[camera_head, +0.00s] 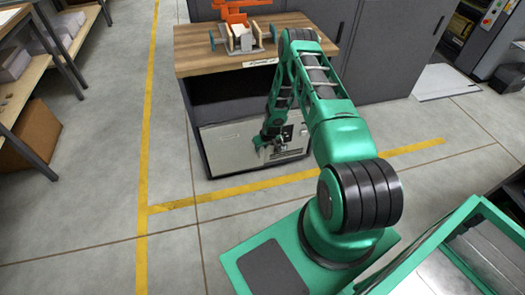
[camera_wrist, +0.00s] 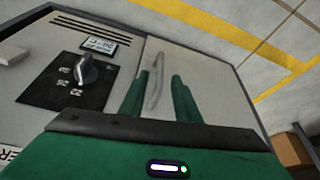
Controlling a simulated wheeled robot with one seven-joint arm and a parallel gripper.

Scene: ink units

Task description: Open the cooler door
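The cooler (camera_head: 225,150) is a light grey box set low in the wood-topped bench. Its door (camera_wrist: 207,82) is a plain pale panel that looks closed. A slim upright metal handle (camera_wrist: 156,84) is on the door, beside the dark control panel with a knob (camera_wrist: 87,70). My gripper (camera_head: 268,142) is low in front of the cooler. In the wrist view its two green fingers (camera_wrist: 161,78) are apart, with the handle showing between them, nearer the left finger. I cannot tell whether the fingers reach around the handle or are still short of it.
The bench's wooden top (camera_head: 195,58) carries an orange device (camera_head: 236,12) and a small fixture. Dark cabinets (camera_head: 385,50) stand to the right. Shelving (camera_head: 28,80) with a cardboard box (camera_head: 30,135) is at the left. The floor before the cooler, marked by yellow lines, is clear.

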